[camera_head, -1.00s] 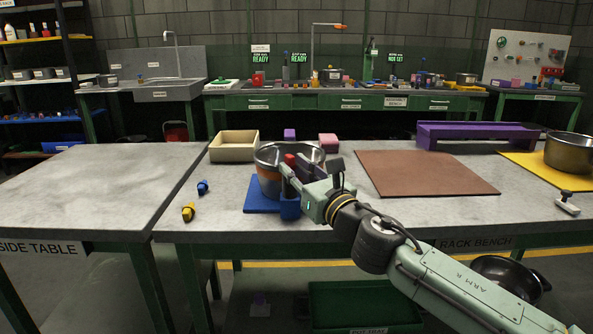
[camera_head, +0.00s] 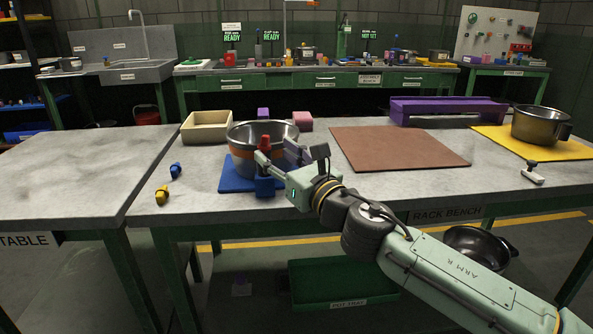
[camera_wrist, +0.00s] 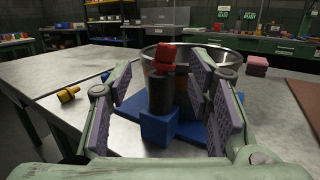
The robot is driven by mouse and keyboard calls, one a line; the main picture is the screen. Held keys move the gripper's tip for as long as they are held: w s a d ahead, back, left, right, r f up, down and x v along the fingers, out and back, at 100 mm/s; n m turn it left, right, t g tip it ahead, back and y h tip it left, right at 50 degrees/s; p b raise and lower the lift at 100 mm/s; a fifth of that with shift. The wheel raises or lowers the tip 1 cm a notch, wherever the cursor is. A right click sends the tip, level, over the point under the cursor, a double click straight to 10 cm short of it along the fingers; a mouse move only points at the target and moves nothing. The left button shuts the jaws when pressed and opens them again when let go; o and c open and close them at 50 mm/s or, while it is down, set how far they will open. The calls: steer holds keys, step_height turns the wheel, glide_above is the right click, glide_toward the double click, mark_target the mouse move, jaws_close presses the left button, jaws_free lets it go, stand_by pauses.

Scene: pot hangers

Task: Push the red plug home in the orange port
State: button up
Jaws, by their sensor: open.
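The red plug (camera_wrist: 166,55) shows as a red top above a black cylinder (camera_wrist: 160,93), which stands upright over a blue block (camera_wrist: 158,127). In the head view the red plug (camera_head: 265,143) is in front of the steel pot (camera_head: 287,131). An orange band (camera_head: 241,155) shows low on the pot; I cannot make out a separate orange port. My gripper (camera_wrist: 161,72) is open, with its purple-padded fingers on either side of the plug and cylinder, apart from them in the wrist view. My gripper (camera_head: 274,151) partly hides the pot's front in the head view.
A blue mat (camera_head: 230,182) lies under the pot. Two yellow and blue pieces (camera_head: 162,195) (camera_head: 176,170) lie to the left. A cream bin (camera_head: 206,128) and pink block (camera_head: 302,121) are behind. The brown mat (camera_head: 400,148) to the right is clear.

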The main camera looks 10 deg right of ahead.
steer(key=v, duration=0.8)
steer(key=shift+s+d, duration=0.2)
steer(key=shift+s, duration=0.15)
steer(key=shift+f, duration=0.15)
steer(key=shift+c, duration=0.3)
